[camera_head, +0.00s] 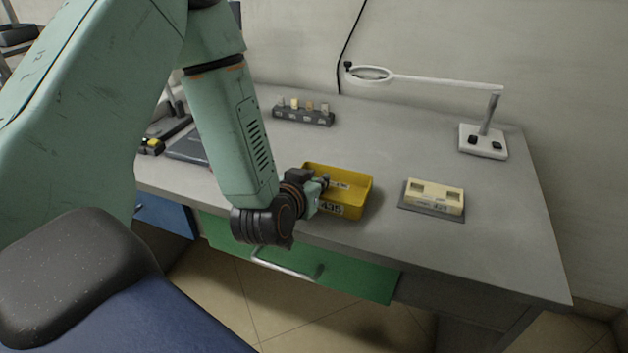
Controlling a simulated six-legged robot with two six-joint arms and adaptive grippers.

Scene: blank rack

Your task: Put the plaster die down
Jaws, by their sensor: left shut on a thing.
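My left gripper (325,182) reaches in from the left over the yellow tray (350,208), with its fingertips at the tray's opening. It is shut on the plaster die, which is mostly hidden by the fingers. A pale labelled patch shows just past the fingertips, too small to tell whether it is the die or a label on the tray's inner wall. The tray has a number label on its front wall. My right gripper is not in view.
A cream block (434,194) with two square hollows sits on a dark mat (425,211) right of the tray. A dark rack (303,117) with several small pieces stands behind. A white magnifier lamp (484,140) stands back right. The grey bench (500,230) is clear at right.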

